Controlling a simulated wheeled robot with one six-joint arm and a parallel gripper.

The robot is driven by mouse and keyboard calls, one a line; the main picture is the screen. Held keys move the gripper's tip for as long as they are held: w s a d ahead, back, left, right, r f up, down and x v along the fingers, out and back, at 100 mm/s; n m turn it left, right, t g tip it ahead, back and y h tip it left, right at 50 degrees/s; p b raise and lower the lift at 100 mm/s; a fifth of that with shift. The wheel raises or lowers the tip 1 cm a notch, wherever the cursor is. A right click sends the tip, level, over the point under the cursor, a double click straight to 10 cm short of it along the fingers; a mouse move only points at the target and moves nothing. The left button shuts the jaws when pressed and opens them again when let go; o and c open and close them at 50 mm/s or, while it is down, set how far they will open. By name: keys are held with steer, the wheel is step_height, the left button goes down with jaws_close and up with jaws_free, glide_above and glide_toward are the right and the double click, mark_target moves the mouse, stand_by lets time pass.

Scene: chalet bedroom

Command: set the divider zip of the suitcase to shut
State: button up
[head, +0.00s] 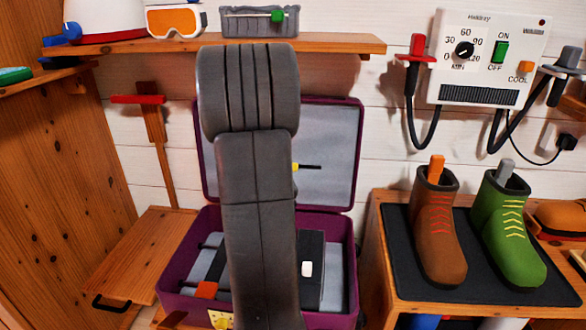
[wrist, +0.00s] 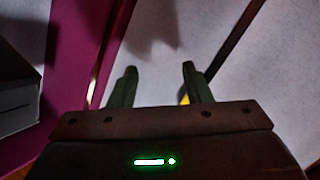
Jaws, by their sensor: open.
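The purple suitcase (head: 357,150) stands open, its lid upright with a pale grey lining. On the lid lining a short dark line (head: 312,167) with a yellow piece (head: 295,167) shows just right of my arm, perhaps the divider zip and its pull; my arm hides the rest. In the wrist view my gripper (wrist: 155,84) is open, its two green fingers apart with nothing between them, facing grey lining. A dark diagonal line (wrist: 235,40) runs right of the fingers. A yellow bit (wrist: 185,98) shows beside the right finger, mostly hidden. The head view does not show my gripper.
The suitcase base holds a black panel (head: 312,255) with a white tab (head: 307,269), and an orange piece (head: 206,290). A wooden shelf (head: 340,43) is above. Brown (head: 437,230) and green (head: 515,235) boots stand at right on a dark mat.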

steer(key=s+a+r+m+t+h, duration=0.2)
steer(key=s+a+r+m+h, duration=0.3)
steer(key=m+h, duration=0.5)
steer(key=shift+m+y, duration=0.5)
steer(key=shift+m, duration=0.1)
steer(key=x, duration=0.4)
steer(key=b+x, duration=0.1)
steer(key=x, duration=0.4)
steer(key=d+x, duration=0.1)
steer(key=x, duration=0.4)
steer(key=shift+s+f+b, duration=0.2)
steer(key=shift+s+b, duration=0.1)
steer(key=shift+b, duration=0.1)
steer(key=shift+c, duration=0.5)
jaws_close()
